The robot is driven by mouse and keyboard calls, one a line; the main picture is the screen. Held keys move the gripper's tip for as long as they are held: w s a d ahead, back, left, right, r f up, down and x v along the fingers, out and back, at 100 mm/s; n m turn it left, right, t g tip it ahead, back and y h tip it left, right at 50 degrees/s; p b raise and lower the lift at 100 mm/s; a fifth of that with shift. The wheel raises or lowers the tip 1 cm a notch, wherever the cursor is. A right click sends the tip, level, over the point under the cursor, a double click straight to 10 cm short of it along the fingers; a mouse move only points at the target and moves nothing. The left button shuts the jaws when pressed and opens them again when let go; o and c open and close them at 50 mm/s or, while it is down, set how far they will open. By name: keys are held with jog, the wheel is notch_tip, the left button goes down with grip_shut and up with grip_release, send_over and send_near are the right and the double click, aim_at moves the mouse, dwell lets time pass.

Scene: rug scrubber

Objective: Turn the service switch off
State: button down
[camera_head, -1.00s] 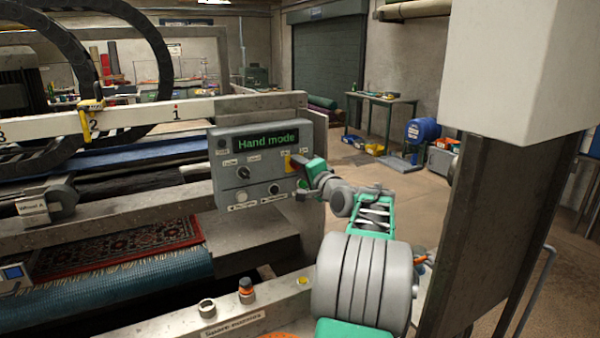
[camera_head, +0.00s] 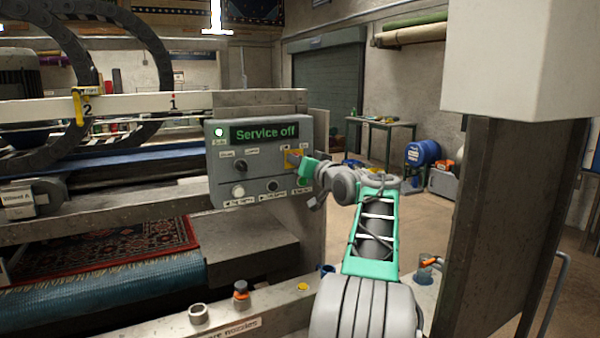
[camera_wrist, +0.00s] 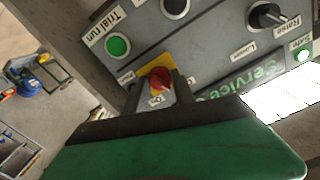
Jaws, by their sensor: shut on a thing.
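The service switch is a red rotary knob (camera_wrist: 159,80) on a yellow plate (camera_wrist: 150,92), low in the wrist view's panel area and partly hidden by my gripper. In the head view the yellow plate (camera_head: 291,160) is at the right side of the grey control panel (camera_head: 222,165). The panel's display (camera_head: 264,132) reads "Service off" in green, and a lamp (camera_head: 219,132) at its left is lit. My gripper (camera_head: 300,160) is at the switch, shut on the knob; its fingers (camera_wrist: 183,88) show beside the knob in the wrist view.
A green button (camera_wrist: 118,45) labelled "Trial run", a black button (camera_wrist: 175,7) and a black Raise/Lower knob (camera_wrist: 267,17) are close by on the panel. A rug (camera_head: 105,250) lies on the machine to the left. Open floor and a table (camera_head: 380,125) are beyond on the right.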

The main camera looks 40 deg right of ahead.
jog(key=shift+f+n+b, duration=0.1)
jog(key=shift+n+b, duration=1.1)
jog(key=shift+n, duration=0.8)
jog(key=c, duration=1)
grip_release()
jog(key=shift+c, duration=0.2)
jog(key=shift+s, duration=0.1)
jog(key=b+v, duration=0.1)
jog(key=v, duration=0.6)
jog(key=shift+s, duration=0.3)
jog(key=shift+a, duration=0.1)
